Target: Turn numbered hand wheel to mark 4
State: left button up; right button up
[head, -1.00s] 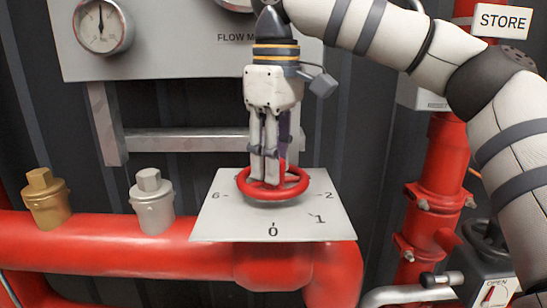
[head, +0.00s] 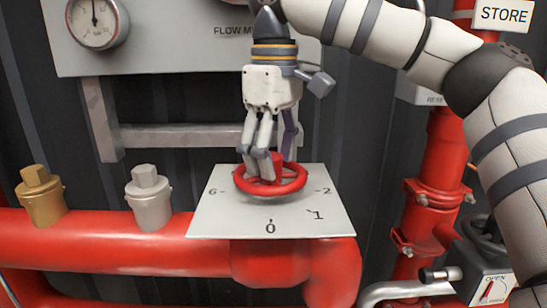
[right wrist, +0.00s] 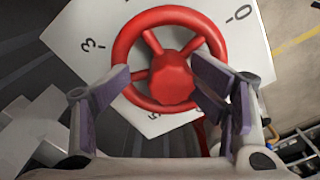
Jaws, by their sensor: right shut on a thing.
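The red hand wheel (head: 270,190) lies on a tilted white plate (head: 215,225) with black numbers. In the head view 6, 0, 1 and 2 show; the far side is hidden behind the wheel and gripper. My right gripper (head: 273,170) points down onto the wheel and is shut on it. In the right wrist view the red wheel (right wrist: 172,85) fills the space between the fingers (right wrist: 165,84), one at each side of the rim. The plate (right wrist: 90,25) shows a 0 at upper right and a mark like a 3 at left. My left gripper is not in view.
A red pipe (head: 130,260) runs below the plate. A brass cap (head: 41,198) and a grey cap (head: 149,200) stand on it at left. A grey panel with a gauge (head: 97,22) is behind. A lever box (head: 492,285) is at lower right.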

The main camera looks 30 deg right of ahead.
jog(key=shift+d+f, duration=0.1)
jog(key=shift+f, duration=0.15)
